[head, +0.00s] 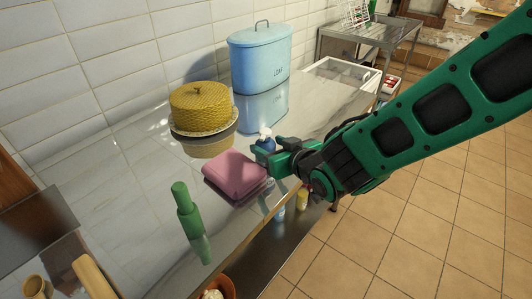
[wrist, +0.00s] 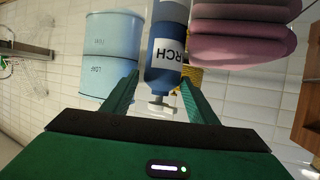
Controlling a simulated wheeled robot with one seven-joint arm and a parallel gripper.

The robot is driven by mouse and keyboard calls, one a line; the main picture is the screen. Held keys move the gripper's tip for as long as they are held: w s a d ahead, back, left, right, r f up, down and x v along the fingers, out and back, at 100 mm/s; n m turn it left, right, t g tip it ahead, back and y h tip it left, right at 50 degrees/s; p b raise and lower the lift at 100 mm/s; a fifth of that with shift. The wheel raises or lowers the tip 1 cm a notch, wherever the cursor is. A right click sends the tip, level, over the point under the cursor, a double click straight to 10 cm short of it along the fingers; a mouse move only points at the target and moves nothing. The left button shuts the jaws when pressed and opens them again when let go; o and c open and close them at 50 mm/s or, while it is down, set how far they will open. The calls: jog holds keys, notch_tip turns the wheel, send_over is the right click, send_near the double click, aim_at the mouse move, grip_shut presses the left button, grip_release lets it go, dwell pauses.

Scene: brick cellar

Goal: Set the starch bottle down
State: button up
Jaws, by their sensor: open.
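The starch bottle (head: 264,146) is dark blue with a white spray top. It appears to stand upright on the glossy worktop, right beside the folded pink cloths (head: 236,172). In the wrist view, which is upside down, the bottle (wrist: 165,62) shows part of a white label reading "RCH". My gripper (head: 276,157) is open at the bottle in the head view. In the wrist view its two fingers (wrist: 160,92) lie on either side of the bottle's upper part. Its base is hidden behind the cloths and gripper in the head view.
A green bottle-like object (head: 187,211) stands at the front left.

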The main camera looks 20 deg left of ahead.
jog(key=shift+f+x, duration=0.15)
jog(key=shift+x, duration=1.45)
jog(key=shift+f+x, duration=0.1)
jog(key=shift+x, duration=1.45)
jog(key=c, duration=1)
jog(key=shift+r, duration=0.15)
